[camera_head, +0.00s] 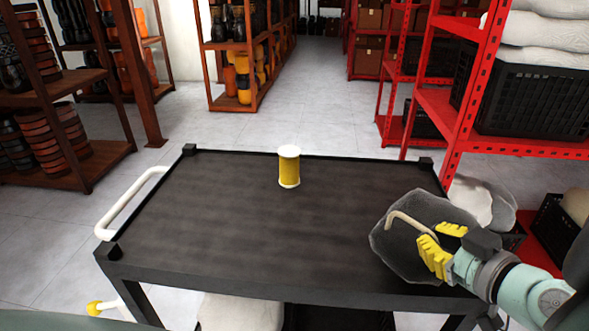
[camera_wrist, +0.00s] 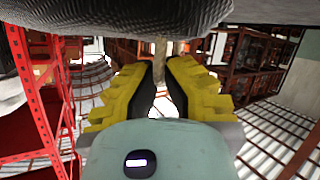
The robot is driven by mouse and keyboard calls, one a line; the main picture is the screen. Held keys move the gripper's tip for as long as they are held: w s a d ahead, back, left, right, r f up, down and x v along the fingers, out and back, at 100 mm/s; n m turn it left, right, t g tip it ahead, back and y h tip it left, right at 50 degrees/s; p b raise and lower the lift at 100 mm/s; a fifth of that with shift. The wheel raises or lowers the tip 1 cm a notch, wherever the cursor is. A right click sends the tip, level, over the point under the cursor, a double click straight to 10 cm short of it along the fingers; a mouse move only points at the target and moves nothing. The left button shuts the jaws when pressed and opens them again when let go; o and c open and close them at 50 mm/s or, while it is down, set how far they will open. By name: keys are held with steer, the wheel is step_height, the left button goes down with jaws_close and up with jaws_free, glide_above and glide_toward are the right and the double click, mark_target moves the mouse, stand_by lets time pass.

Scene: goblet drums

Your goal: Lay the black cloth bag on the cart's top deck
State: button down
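The black cloth bag (camera_head: 395,245) is dark grey with a tan cord handle (camera_head: 405,220). It is at the right end of the cart's black top deck (camera_head: 230,220) and covers part of that edge. I cannot tell whether it touches the deck. My gripper (camera_head: 440,243), with yellow fingers, is at the bag's right side. In the wrist view, the fingertips (camera_wrist: 161,72) close in on the tan handle (camera_wrist: 160,48), with the bag's dark textured side (camera_wrist: 110,35) across the top.
A yellow spool-like item with white ends (camera_head: 289,168) stands near the deck's far edge. The deck's left and middle are clear. A white handle (camera_head: 128,203) is at the cart's left. Red shelving (camera_head: 455,110) with black crates (camera_head: 525,95) stands at right; brown drum shelves (camera_head: 60,90) at left.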

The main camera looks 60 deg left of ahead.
mark_target(423, 230)
steer(key=shift+p+x, duration=0.75)
steer(key=shift+x, duration=7.05)
steer(key=c, duration=1.1)
jaws_free()
steer(key=shift+w+r, duration=0.1)
steer(key=shift+r, duration=0.05)
steer(key=shift+c, duration=0.2)
steer(key=shift+d, duration=0.1)
steer(key=shift+d+r, duration=0.25)
steer(key=shift+d, duration=0.35)
steer(key=b+v, duration=0.2)
steer(key=v, duration=0.5)
steer(key=shift+d, duration=0.3)
steer(key=shift+v, duration=1.5)
